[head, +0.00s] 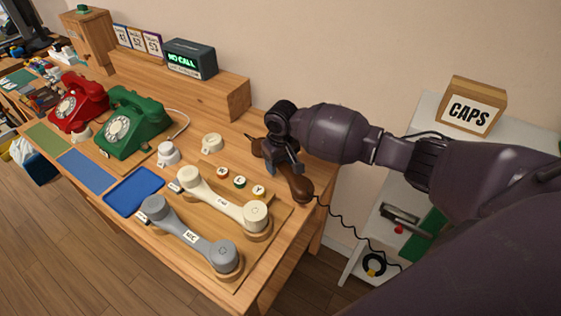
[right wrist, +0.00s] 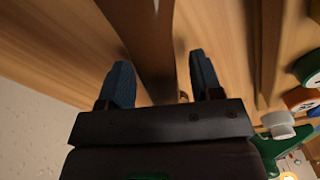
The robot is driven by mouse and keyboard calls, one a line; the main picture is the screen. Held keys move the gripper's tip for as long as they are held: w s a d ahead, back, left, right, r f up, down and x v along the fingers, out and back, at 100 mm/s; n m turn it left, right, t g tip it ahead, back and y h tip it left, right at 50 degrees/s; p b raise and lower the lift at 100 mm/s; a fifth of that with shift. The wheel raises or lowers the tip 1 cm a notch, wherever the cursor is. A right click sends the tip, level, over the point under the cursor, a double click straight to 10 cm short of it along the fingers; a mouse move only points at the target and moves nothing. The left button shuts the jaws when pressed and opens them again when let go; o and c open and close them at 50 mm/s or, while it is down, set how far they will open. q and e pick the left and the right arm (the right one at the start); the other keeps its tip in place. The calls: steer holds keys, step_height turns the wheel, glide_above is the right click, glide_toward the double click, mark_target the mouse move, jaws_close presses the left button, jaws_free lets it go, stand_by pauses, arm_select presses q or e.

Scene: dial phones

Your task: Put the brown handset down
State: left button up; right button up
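The brown handset (head: 299,188) lies at the right end of the wooden desk, behind the board with the cream and grey handsets. A black coiled cord runs from its near end down to the right. My right gripper (head: 284,168) is over its middle and hides part of it. In the right wrist view the brown handle (right wrist: 150,45) passes between my two blue fingertips (right wrist: 163,85). A gap shows between the handle and the right-hand finger, so the gripper looks open around it. The handset's underside contact is hidden. My left gripper is not in view.
A cream handset (head: 220,200) and a grey handset (head: 188,236) lie on the board to the left. Round lettered caps (head: 240,182) sit close by. Red (head: 77,103) and green (head: 133,124) phones stand farther left. A white shelf with a CAPS box (head: 470,106) stands right.

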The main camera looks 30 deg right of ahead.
steer(key=shift+r, duration=0.15)
step_height(320, 180, up, 12)
steer(key=p, duration=0.2)
steer(key=shift+s, duration=0.3)
